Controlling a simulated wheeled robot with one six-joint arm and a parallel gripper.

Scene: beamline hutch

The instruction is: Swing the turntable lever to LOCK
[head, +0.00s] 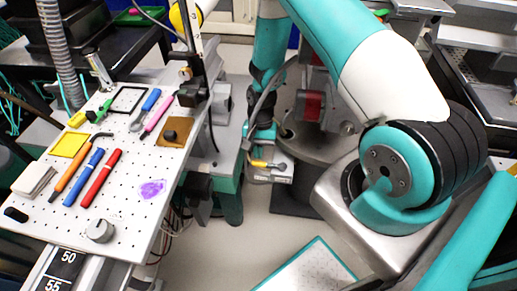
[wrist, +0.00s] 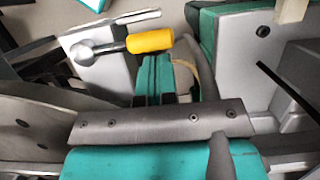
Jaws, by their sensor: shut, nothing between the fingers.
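The turntable lever (wrist: 150,41) has a yellow grip on a short metal arm from a round silver hub, mounted on a grey plate (wrist: 105,72). In the wrist view its grip points right. In the head view the lever (head: 259,162) is small, low beside the round turntable (head: 308,146). My gripper (wrist: 155,62) is shut and empty, its teal fingers together. The fingertips appear close to the grip's lower side in the wrist view; I cannot tell whether they touch. In the head view my gripper (head: 262,140) is just above the lever. No LOCK marking is readable.
A perforated board (head: 125,215) at left carries pens, tools and a knob (head: 100,230). A metal post with a yellow part (head: 187,18) rises behind its right side. Grey blocks flank my gripper in the wrist view. Open floor (head: 245,245) shows in front.

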